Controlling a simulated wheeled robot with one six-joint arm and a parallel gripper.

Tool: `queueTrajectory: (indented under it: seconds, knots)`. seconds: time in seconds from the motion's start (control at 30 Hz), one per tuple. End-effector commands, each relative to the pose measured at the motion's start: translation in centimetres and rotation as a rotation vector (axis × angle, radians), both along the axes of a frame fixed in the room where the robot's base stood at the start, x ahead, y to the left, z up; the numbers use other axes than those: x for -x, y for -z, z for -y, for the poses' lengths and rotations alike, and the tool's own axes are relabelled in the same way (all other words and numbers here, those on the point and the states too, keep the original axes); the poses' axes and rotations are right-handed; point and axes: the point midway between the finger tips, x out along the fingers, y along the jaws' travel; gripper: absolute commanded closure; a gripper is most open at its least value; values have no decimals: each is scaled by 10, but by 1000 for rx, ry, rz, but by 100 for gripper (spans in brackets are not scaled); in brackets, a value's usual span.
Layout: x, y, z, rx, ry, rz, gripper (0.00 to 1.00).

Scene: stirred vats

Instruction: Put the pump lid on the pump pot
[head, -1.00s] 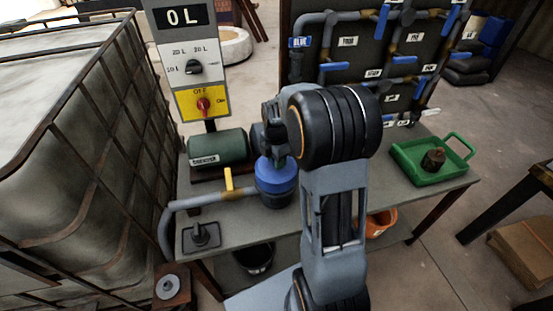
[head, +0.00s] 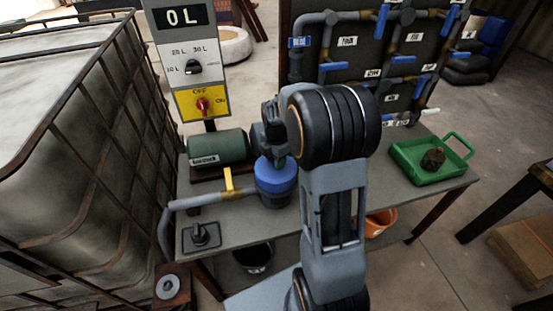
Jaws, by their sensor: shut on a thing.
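The blue pump lid (head: 275,173) sits at the top of the dark grey-blue pump pot (head: 274,197) on the bench. From this angle I cannot tell whether it is fully seated. My gripper (head: 279,158) points down at the lid from above and is shut on its top. The fingertips are partly hidden by my own wrist and arm.
A pipe with a yellow valve handle (head: 228,180) runs left from the pot. Behind it lies a green motor (head: 218,147) under a control panel (head: 187,60) reading 0 L. A green tray (head: 403,155) with a dark lump stands right. Labelled pipes with blue handles stand behind.

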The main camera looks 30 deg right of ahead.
Motion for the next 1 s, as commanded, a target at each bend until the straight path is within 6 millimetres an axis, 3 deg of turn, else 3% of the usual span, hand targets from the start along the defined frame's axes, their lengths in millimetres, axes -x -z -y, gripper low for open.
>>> queueTrajectory:
  seconds: [0.63,0.67,0.7,0.77,1.0]
  knots:
    - [0,13,0,0,0,0,92]
    - [0,13,0,0,0,0,65]
    - [0,12,0,0,0,0,61]
    - [0,12,0,0,0,0,55]
    - [0,12,0,0,0,0,55]
